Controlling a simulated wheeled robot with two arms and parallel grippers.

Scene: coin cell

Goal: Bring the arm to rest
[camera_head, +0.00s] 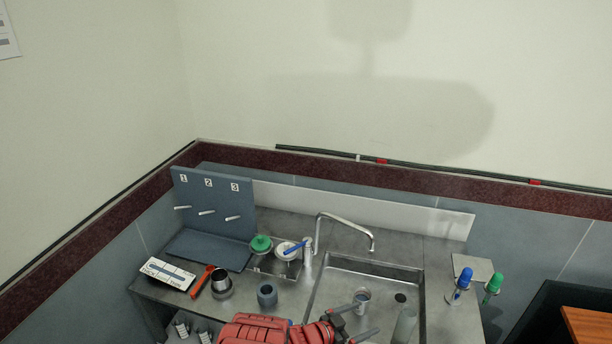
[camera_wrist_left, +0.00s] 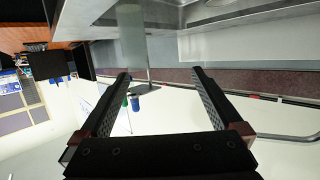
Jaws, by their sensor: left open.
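My left gripper (camera_head: 369,317) is over the left part of the sink at the bottom of the head view, with my red arm behind it. Its two fingers are spread, with nothing held between them. The left wrist view shows the same open fingers (camera_wrist_left: 160,74) wide apart. A metal cup (camera_head: 362,296) stands in the sink just beyond the upper finger. A clear cylinder (camera_head: 405,325) stands in the sink to the right of the fingers. My right gripper is not in view.
The sink (camera_head: 419,300) has a tall faucet (camera_head: 345,222). To its left are a dark ring (camera_head: 267,294), a metal pot (camera_head: 221,284), a green-topped item (camera_head: 261,244) and a numbered peg board (camera_head: 213,228). Blue (camera_head: 465,277) and green (camera_head: 494,283) handled tools stand at the right.

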